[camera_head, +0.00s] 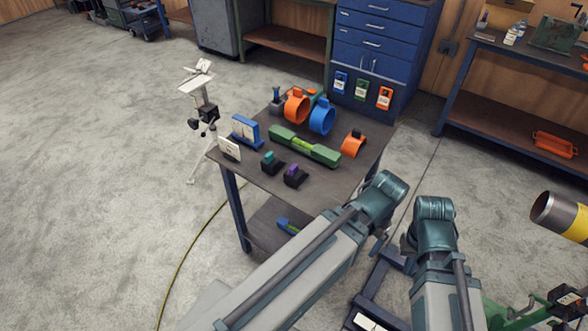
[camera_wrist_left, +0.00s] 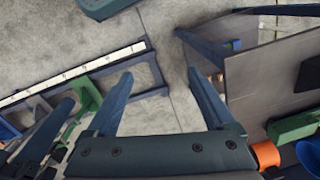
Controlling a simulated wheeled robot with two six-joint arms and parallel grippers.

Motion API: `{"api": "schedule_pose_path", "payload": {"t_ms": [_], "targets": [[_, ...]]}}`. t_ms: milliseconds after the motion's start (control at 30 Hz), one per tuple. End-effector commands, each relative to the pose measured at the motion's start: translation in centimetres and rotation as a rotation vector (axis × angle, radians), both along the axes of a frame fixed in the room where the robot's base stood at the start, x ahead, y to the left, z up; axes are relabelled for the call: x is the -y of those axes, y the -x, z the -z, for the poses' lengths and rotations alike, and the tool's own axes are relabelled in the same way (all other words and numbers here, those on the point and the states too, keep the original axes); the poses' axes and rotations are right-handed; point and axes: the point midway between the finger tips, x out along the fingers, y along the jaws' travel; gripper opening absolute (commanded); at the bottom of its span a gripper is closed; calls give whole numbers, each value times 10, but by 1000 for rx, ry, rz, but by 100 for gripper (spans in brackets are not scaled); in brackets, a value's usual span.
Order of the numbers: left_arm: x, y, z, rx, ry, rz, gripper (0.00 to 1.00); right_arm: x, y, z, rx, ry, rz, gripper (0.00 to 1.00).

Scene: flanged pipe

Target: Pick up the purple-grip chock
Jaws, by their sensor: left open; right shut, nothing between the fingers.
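The purple-grip chock (camera_head: 295,177) is a small black block with a purple top. It stands on the near edge of the dark worktable (camera_head: 258,178), just right of a similar chock with a teal grip (camera_head: 272,163). My left gripper (camera_wrist_left: 160,76) is open and empty in the left wrist view, over the floor beside the table. In the head view my left arm reaches up to the table's right side. My right gripper (camera_head: 408,244) shows only partly beside its arm, right of the table and clear of the chock; its fingers are hardly distinguishable.
A steel and yellow pipe (camera_head: 560,214) is at right.

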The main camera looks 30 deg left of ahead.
Motion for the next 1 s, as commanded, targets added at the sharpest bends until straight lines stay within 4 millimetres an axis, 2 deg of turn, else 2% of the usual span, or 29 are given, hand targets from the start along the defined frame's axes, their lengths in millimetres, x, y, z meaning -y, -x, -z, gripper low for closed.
{"api": "schedule_pose_path", "payload": {"t_ms": [33, 167, 300, 500, 600, 700, 800, 1000], "targets": [[-15, -13, -9, 16, 20, -22, 99, 0, 0, -9, 0, 0, 0, 0], [-65, -47, -26, 79, 85, -67, 100, 0, 0, -26, 0, 0, 0, 0], [-132, -78, -45, 176, 137, -118, 100, 0, 0, -42, 0, 0, 0, 0], [-221, -99, -68, 305, 160, -180, 100, 0, 0, -59, 0, 0, 0, 0], [-254, -102, -76, 353, 158, -202, 100, 0, 0, -64, 0, 0, 0, 0], [-275, -103, -81, 383, 154, -214, 100, 0, 0, -67, 0, 0, 0, 0], [-286, -103, -84, 400, 152, -221, 100, 0, 0, -68, 0, 0, 0, 0], [-288, -103, -82, 404, 151, -221, 100, 0, 0, -66, 0, 0, 0, 0]]}}
